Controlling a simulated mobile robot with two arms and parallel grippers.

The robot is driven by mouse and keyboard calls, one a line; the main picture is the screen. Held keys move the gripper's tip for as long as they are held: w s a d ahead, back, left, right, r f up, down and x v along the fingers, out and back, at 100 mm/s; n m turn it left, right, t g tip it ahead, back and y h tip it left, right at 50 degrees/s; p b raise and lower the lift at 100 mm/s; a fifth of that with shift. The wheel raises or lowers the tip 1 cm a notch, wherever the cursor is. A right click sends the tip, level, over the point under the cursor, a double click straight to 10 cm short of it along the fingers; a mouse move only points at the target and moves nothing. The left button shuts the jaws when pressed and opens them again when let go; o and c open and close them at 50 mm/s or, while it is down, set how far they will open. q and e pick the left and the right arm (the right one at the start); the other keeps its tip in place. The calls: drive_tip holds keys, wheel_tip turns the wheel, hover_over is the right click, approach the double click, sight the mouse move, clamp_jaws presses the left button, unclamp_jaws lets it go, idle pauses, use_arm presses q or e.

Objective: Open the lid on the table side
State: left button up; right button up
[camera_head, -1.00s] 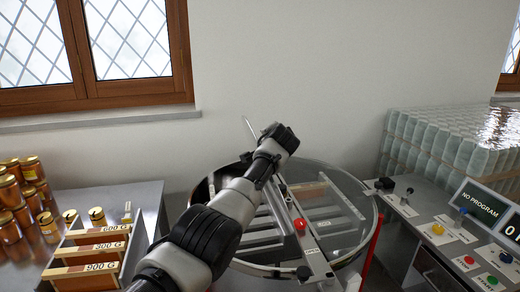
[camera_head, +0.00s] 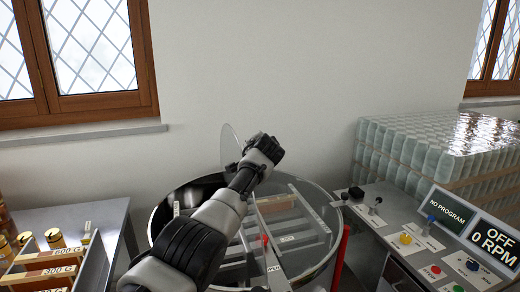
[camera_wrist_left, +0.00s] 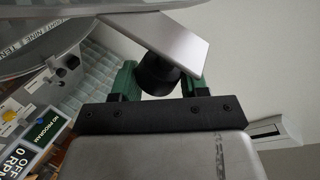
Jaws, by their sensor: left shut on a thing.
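The round steel drum (camera_head: 161,222) stands open-topped in the middle of the head view, with bars and frames inside. A clear lid pane (camera_head: 229,140) stands raised at the drum's back, partly hidden by my left arm. My left arm reaches over the drum from the lower left. In the left wrist view my left gripper (camera_wrist_left: 158,80) has its green fingers on both sides of a black knob (camera_wrist_left: 155,72), shut on it. The knob sits on a flat metal plate (camera_wrist_left: 160,40). The head view hides the fingertips. My right gripper is not in view.
A metal table (camera_head: 95,212) with jars (camera_head: 53,240) and a wooden frame box is at the left. The control panel (camera_head: 405,238) with buttons and an OFF display is at the right. Stacked wrapped jars (camera_head: 440,145) stand behind it, and a wall behind the drum.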

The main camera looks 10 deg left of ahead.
use_arm(q)
drive_tip(key=o, duration=1.2)
drive_tip(key=shift+s+d+f, duration=0.1)
drive_tip(key=shift+d+f, duration=0.05)
drive_tip(key=shift+f, duration=0.5)
drive_tip(key=shift+c, duration=0.2)
drive_tip(key=shift+o, duration=0.3)
drive_tip(key=shift+r, duration=0.2)
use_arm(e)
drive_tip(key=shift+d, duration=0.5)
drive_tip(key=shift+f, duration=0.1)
use_arm(q)
drive_tip(key=b+v, duration=0.4)
drive_tip(key=v, duration=0.6)
drive_tip(key=shift+s+d+b, duration=0.15)
drive_tip(key=shift+s+b, duration=0.1)
drive_tip(key=shift+b, duration=0.1)
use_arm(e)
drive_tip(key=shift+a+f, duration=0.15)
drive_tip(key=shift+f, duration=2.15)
